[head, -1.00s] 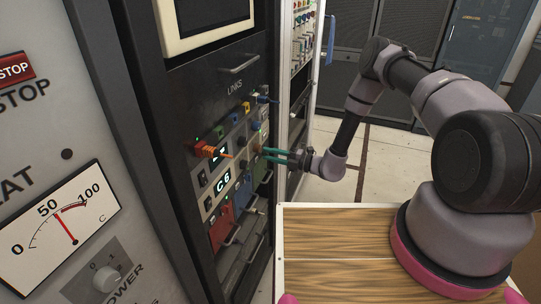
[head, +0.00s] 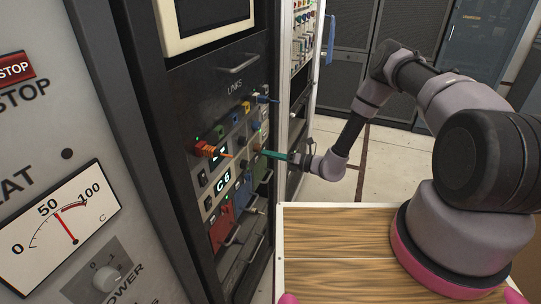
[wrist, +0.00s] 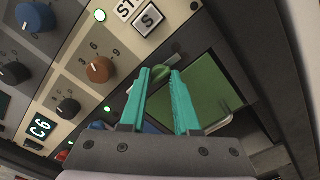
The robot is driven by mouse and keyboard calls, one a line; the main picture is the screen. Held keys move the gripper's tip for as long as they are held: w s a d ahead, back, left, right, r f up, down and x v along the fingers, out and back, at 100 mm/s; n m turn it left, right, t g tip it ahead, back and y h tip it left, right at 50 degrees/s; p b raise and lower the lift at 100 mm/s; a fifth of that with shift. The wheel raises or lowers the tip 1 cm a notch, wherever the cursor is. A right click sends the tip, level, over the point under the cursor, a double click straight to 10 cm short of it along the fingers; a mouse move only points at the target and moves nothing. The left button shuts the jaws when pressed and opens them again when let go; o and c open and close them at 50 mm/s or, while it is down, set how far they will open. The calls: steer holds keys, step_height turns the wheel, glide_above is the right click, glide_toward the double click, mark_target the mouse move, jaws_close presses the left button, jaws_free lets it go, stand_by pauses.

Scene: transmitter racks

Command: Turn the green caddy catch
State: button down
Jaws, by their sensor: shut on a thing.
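The green caddy (wrist: 212,95) is a green panel set in the dark rack face, with a thin handle bar along its right side in the wrist view. Its catch (wrist: 180,72) is a small green knob at the panel's upper left, partly covered by the fingers. My gripper (wrist: 170,74) has its teal fingertips on either side of the catch, shut on it. In the head view my gripper (head: 264,153) reaches the rack from the right, its fingers edge-on. The catch is hidden there.
An orange-brown knob (wrist: 100,69) and a dark knob (wrist: 68,107) sit left of the fingers. A C6 display (head: 223,182) and red and blue caddies (head: 221,228) are nearby. An orange plug (head: 208,150) juts out. Open floor lies right of the rack.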

steer(key=shift+d+f+n, duration=0.1)
steer(key=shift+n, duration=0.3)
steer(key=c, duration=0.6)
jaws_free()
steer(key=shift+c, duration=0.2)
steer(key=v, duration=1)
steer(key=shift+d, duration=0.35)
steer(key=shift+s, duration=0.15)
